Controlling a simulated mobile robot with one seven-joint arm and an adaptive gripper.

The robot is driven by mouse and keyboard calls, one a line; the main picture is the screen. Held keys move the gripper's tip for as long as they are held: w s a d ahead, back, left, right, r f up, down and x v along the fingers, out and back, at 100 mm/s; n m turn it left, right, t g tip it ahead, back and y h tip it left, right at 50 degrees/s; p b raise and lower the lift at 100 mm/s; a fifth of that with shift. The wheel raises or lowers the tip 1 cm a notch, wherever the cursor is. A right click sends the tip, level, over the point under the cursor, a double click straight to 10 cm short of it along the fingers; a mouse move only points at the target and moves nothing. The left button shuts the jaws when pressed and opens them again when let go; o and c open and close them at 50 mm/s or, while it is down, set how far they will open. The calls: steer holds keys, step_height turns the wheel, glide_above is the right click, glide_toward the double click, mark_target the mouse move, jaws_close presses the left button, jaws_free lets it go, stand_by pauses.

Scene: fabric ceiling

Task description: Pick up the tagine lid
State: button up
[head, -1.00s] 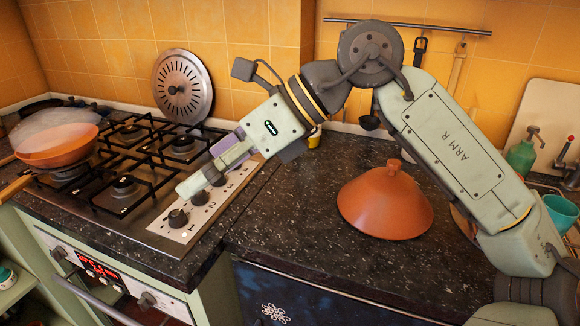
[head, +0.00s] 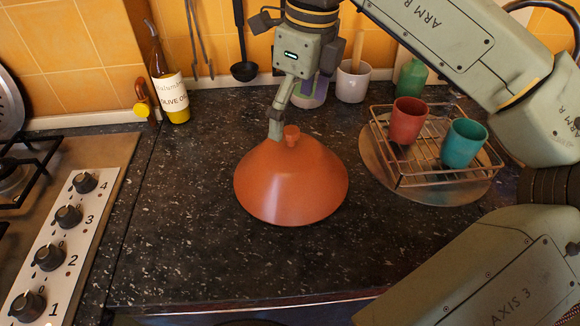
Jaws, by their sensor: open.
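The tagine lid (head: 290,183) is an orange-brown clay cone with a small knob (head: 291,134) on top. It stands upright on the dark speckled counter in the head view. My gripper (head: 281,124) points down from above and behind it. It is open, with one finger visible just left of the knob, close to the lid's top. I cannot tell whether that finger touches the lid. The other finger is not clearly seen. The lid still rests on the counter.
A wire rack (head: 432,165) with a red cup (head: 406,121) and a teal cup (head: 463,144) stands right of the lid. An olive oil bottle (head: 171,85) and the stove knobs (head: 68,215) are left. The counter in front of the lid is clear.

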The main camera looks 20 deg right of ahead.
mark_target(293, 130)
steer(key=f+b, duration=0.1)
steer(key=f, duration=0.1)
steer(key=f+b, duration=0.1)
steer(key=f, duration=0.1)
steer(key=f+b, duration=0.1)
steer(key=f, duration=0.1)
steer(key=shift+w+a+f, duration=0.2)
steer(key=shift+w+f, duration=0.1)
steer(key=shift+w, duration=0.1)
steer(key=shift+r, duration=0.1)
